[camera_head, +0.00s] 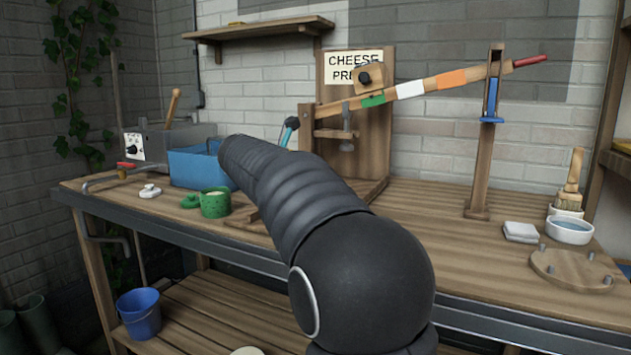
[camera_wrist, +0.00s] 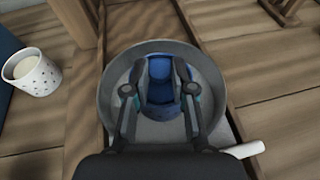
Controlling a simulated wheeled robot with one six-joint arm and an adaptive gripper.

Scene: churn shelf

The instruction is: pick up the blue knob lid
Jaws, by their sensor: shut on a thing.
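The blue knob (camera_wrist: 160,76) shows in the wrist view, at the centre of a round grey piece with a raised rim (camera_wrist: 113,78). I cannot tell whether this grey piece is the lid itself or a vessel around it. My gripper (camera_wrist: 160,66) is shut on the blue knob, with one dark finger on each side of it. The fingers and palm cover part of the knob and the near side of the grey piece. In the head view my arm hides the knob and most of the gripper.
A white spotted cup (camera_wrist: 33,74) stands left of the grey piece. A white rod-like handle (camera_wrist: 244,149) is at its lower right. In the head view, a blue box (camera_head: 196,168) and a green cup (camera_head: 215,205) stand left of my arm. The wooden cheese press (camera_head: 352,155) stands behind.

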